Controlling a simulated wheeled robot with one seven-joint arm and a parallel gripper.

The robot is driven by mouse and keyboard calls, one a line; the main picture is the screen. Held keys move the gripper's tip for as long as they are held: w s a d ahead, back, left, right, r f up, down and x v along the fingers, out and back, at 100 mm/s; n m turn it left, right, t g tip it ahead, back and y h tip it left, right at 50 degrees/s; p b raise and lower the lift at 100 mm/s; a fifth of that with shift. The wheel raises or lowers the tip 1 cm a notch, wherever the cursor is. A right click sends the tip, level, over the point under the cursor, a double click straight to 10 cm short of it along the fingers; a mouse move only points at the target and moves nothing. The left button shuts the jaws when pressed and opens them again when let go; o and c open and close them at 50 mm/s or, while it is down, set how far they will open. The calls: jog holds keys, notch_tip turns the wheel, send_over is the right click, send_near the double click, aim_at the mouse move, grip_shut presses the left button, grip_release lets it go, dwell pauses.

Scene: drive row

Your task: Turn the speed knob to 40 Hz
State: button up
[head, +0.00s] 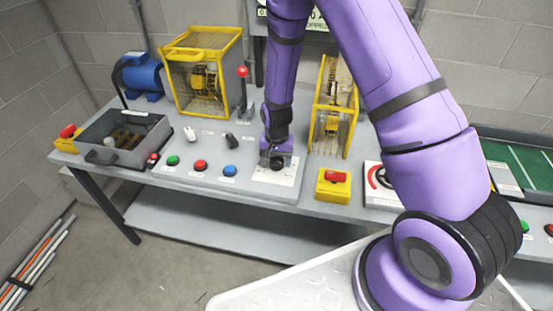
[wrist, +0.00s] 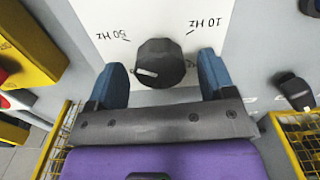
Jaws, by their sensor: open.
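The speed knob (wrist: 160,58) is round and black, on a white plate (wrist: 155,14). In the wrist view its white pointer mark lies at the lower left of its face. The "50 Hz" label (wrist: 112,36) is at upper left and the "10 Hz" label (wrist: 208,23) at upper right, both upside down; other labels are hidden or out of frame. My gripper (wrist: 162,66) is open, with one blue finger on each side of the knob. A gap shows between each finger and the knob. In the head view my gripper (head: 277,152) is over the white plate (head: 268,180).
Green (head: 173,160), red (head: 200,165) and blue (head: 230,170) buttons are left of the plate. A red-handled lever (head: 243,88) and yellow cages (head: 203,75) (head: 332,108) stand behind. A yellow box with a red switch (head: 333,188) is at right.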

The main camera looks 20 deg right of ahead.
jog(key=c, duration=0.9)
jog(key=shift+n, duration=0.3)
jog(key=n, duration=1.1)
jog(key=shift+n, duration=0.3)
jog(key=o, duration=0.9)
